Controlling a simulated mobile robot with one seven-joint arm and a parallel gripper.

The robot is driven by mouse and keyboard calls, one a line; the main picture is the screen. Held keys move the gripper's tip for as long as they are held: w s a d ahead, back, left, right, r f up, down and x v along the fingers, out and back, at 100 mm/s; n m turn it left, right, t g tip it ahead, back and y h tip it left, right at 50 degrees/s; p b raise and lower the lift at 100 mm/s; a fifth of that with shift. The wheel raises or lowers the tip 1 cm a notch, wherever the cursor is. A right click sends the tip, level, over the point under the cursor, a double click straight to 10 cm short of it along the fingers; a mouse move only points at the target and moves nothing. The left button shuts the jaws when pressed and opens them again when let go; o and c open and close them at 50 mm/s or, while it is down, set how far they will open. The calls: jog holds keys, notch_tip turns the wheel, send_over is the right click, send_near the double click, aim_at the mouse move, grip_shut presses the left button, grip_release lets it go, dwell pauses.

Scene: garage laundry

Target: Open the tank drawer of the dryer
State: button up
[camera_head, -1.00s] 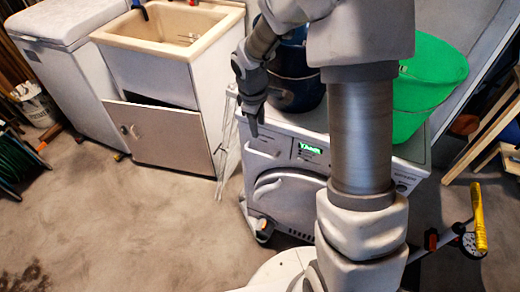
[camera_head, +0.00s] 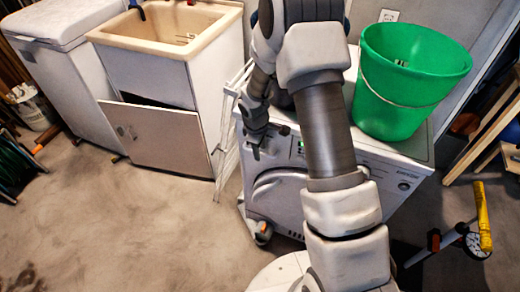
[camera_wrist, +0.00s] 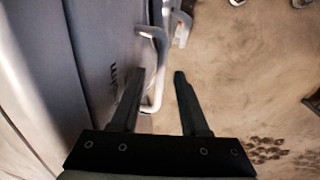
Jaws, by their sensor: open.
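The dryer (camera_head: 396,192) is the white front-loading machine at the centre right in the head view, partly hidden behind my arm. My gripper (camera_head: 257,150) is at the upper left of its front, over the tank drawer area, which it mostly covers. In the wrist view my gripper (camera_wrist: 160,76) is open and empty. A grey panel with dark lettering (camera_wrist: 100,75) stands to the left of the fingers, and the left finger is close to it. A white bent edge or bar shows between the fingers. I cannot tell whether anything touches. No drawer gap is visible.
A green bucket (camera_head: 408,85) stands on top of the dryer. A white folding rack (camera_head: 228,135) stands close at the dryer's left, beside the sink cabinet (camera_head: 155,135). A yellow-handled tool (camera_head: 482,215) stands at the right.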

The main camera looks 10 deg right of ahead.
grip_shut()
dwell(1.4)
